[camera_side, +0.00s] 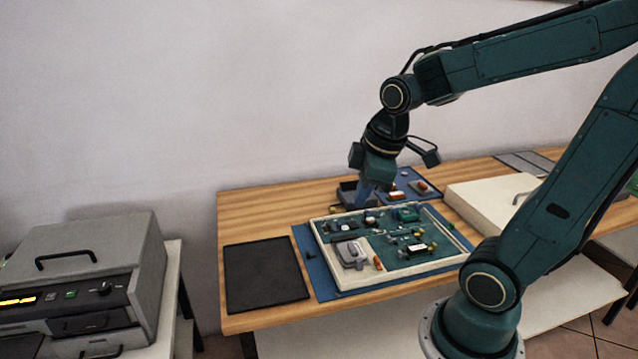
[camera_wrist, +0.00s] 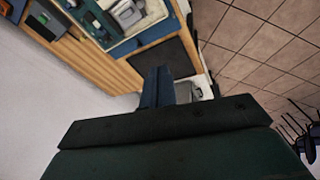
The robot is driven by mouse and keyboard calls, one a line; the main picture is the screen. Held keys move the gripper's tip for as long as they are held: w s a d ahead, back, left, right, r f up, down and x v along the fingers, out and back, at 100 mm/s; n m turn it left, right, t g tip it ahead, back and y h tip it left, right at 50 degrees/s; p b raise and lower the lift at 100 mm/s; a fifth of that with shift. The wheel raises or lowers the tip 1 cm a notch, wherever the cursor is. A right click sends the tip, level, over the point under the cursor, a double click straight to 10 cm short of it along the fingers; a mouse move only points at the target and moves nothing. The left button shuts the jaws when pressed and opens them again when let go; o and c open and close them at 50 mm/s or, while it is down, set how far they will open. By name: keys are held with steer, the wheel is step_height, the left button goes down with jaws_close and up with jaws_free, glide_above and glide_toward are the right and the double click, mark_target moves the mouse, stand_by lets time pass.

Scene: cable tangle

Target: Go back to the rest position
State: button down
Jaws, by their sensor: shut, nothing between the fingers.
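My gripper (camera_side: 366,190) points down over the back edge of the framed circuit board, near a small dark tray (camera_side: 347,193), in the side view. It looks shut, with nothing held. In the wrist view its fingers (camera_wrist: 158,85) show as a blue shape close together. The circuit board (camera_side: 395,228) lies in a cream frame on a blue mat (camera_side: 303,240) and bears several small parts and a grey module (camera_side: 351,252). I cannot tell from the side view how far the fingertips are above the table.
A black mat (camera_side: 265,274) lies to the left of the board. A cream lidded box (camera_side: 492,205) stands to the right. A blue tray with small parts (camera_side: 412,186) lies behind the board. A grey machine (camera_side: 85,285) stands at the far left, apart from the wooden table (camera_side: 240,205).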

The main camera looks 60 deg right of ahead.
steer(key=s+a+r+m+t+y, duration=0.1)
steer(key=s+a+r+m+t, duration=0.1)
steer(key=s+a+r+m, duration=0.3)
steer(key=shift+s+a+m, duration=0.3)
steer(key=shift+s+a, duration=0.5)
steer(key=shift+a, duration=0.2)
